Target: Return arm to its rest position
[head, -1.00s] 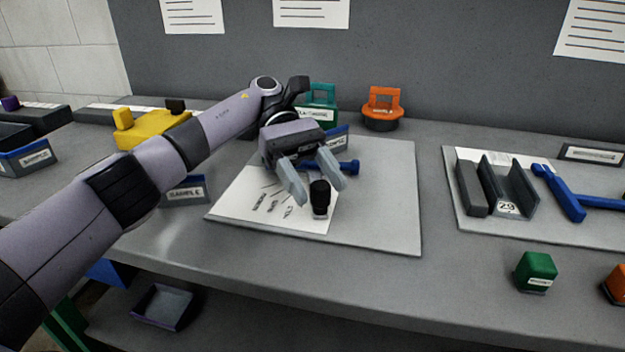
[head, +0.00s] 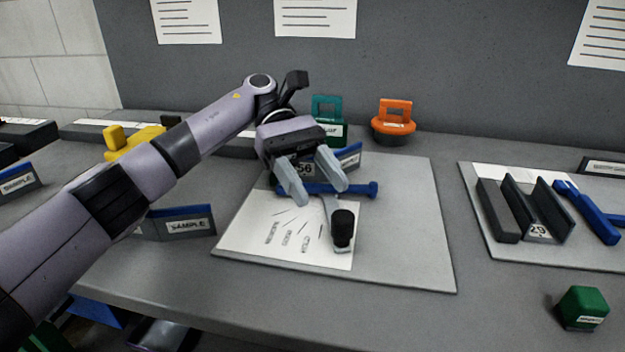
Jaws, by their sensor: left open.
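My left arm comes in from the left across the bench. Its gripper (head: 318,184) is open above a light grey board (head: 410,215), with its two fingers apart and nothing seen held between them. A blue rod-like tool (head: 358,189) lies behind and below the fingers, partly hidden by them. I cannot tell whether the fingers touch the blue tool. My right gripper is not in view.
A teal block (head: 328,122) and an orange handled piece (head: 394,121) stand behind the board. A yellow piece (head: 133,141) and a SAMPLE bin (head: 188,224) sit near my arm. A second board (head: 500,248) with channels is at right. A green block (head: 582,308) sits front right.

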